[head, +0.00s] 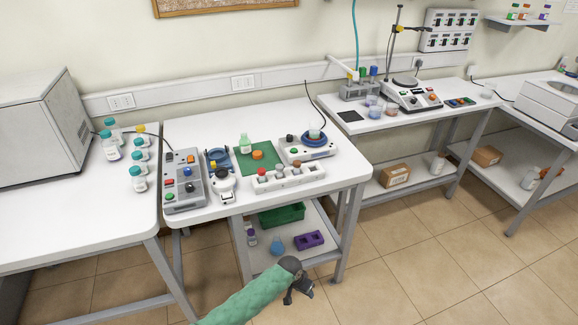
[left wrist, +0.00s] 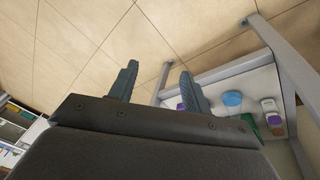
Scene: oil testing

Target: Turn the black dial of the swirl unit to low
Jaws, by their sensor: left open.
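A white unit (head: 294,154) with a round blue platform and a small vessel on top stands at the back right of the middle table; it looks like the swirl unit. A small black dial (head: 290,138) shows on its left part; its setting is too small to read. My left gripper (head: 300,292) is low in front of the table, well away from the unit. In the left wrist view its two fingers (left wrist: 158,72) are apart with nothing between them, over floor and the lower shelf. My right gripper is not in view.
The middle table (head: 220,113) also holds a grey control box (head: 184,193), a white rack (head: 290,181) and a green mat (head: 245,163). Its lower shelf has a green bin (head: 283,215) and a purple block (head: 309,240). Bottles with teal caps (head: 138,180) stand on the left table. Floor in front is clear.

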